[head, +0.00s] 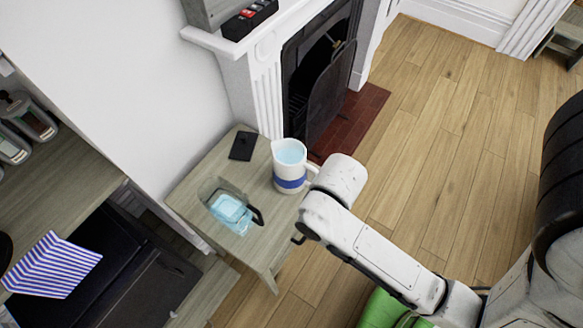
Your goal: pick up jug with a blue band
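The jug with a blue band (289,183) is white and stands upright on a small wooden table, near its right edge. It has pale blue contents and a handle on its right side. My arm reaches in from the lower right, and its end joint shows just right of the jug's handle. Only a small dark part of what seems to be my gripper (298,239) shows at the table's right edge, below the jug in the picture. The arm hides the rest, so I cannot tell whether the fingers are open.
A clear jug (231,212) with blue contents and a dark handle stands left of the banded jug. A flat black object (243,145) lies behind on the small table (190,197). A fireplace (325,80) stands beyond. Wooden floor (430,150) is clear at right.

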